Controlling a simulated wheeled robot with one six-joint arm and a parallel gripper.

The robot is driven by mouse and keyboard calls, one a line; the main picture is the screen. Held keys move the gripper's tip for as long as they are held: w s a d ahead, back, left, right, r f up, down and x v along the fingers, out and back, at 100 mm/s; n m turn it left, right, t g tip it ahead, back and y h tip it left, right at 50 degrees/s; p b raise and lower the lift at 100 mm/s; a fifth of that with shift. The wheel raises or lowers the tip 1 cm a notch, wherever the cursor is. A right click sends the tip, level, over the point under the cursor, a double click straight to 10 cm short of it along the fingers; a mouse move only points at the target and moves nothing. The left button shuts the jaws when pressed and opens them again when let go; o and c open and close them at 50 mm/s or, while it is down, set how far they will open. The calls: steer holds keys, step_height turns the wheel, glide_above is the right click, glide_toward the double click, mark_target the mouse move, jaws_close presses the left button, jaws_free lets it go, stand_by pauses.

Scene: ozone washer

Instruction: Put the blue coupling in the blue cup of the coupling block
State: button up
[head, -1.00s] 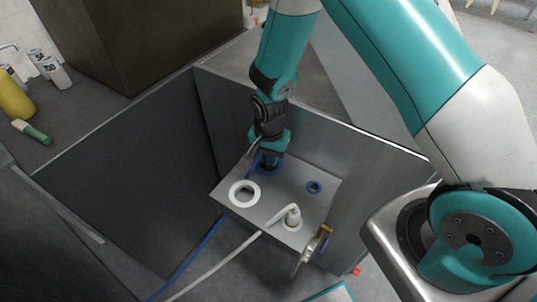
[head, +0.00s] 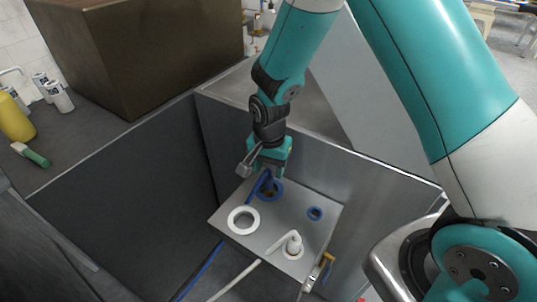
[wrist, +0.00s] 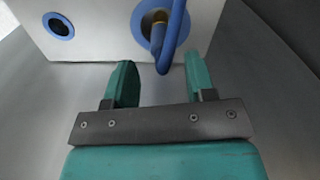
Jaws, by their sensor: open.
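The coupling block (head: 268,222) is a grey plate with blue and white rings. The blue coupling, with a brass-coloured part (wrist: 158,38) and a blue hose looping from it, stands in the large blue cup (head: 276,192). This cup's blue ring (wrist: 139,24) shows around the coupling in the wrist view. How deep the coupling sits cannot be told. My gripper (head: 270,174) is open, just above and behind that cup. In the wrist view my gripper's two teal fingers (wrist: 159,75) are apart, with the end of the blue hose loop near the gap between them.
The block also has a smaller blue ring (head: 315,213), an empty white ring (head: 243,220) and a white coupling (head: 294,243) with a pale hose. Grey metal walls (head: 335,165) stand close behind and to the right. A dark box (head: 140,50) stands at the back left.

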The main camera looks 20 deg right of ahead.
step_height(320, 180, up, 6)
steer(key=shift+f+b, duration=0.2)
steer(key=shift+b, duration=0.2)
steer(key=s+a+r+n+y, duration=0.2)
steer(key=s+r+n, duration=0.6)
steer(key=s, duration=0.2)
steer(key=s+a+r+n+y, duration=0.2)
steer(key=s+r+n, duration=0.5)
steer(key=s+r, duration=0.2)
steer(key=shift+s+a+r+n, duration=0.25)
steer(key=shift+s+a+n, duration=0.15)
steer(key=shift+s, duration=0.65)
